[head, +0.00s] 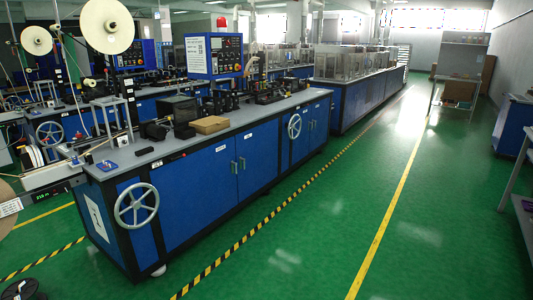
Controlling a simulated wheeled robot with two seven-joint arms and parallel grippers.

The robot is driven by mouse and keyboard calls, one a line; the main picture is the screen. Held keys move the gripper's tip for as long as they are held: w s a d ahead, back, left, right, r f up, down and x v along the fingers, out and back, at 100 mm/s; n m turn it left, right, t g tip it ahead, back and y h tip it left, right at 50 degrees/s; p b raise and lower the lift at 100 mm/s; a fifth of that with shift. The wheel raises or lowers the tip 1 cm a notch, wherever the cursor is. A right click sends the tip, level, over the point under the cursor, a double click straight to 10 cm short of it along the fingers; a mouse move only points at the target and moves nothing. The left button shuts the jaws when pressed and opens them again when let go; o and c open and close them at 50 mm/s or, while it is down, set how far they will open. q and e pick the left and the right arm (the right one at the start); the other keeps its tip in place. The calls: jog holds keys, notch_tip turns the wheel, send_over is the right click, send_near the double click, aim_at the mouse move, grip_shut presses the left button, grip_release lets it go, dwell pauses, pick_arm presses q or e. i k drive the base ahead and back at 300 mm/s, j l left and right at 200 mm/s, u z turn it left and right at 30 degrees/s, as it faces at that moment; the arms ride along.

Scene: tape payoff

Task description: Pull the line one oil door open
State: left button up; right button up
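A long blue machine cabinet (190,190) with a grey top runs from the near left toward the back. Its long side has a pair of flat blue doors (258,160) with two upright handles (238,165) near their meeting edge. The doors look shut. More blue panels (315,122) with small handles sit farther along. Small white labels are on the side, too small to read, so I cannot tell which door is the oil door. Neither of my grippers is in view.
A grey handwheel (136,205) sticks out at the cabinet's near corner, and a smaller handwheel (294,126) farther along. Yellow-black floor tape (255,238) runs beside the cabinet. The green aisle (330,240) is clear. A table (455,95) stands far back right.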

aim_at(259, 145)
jog(key=i, duration=2.95)
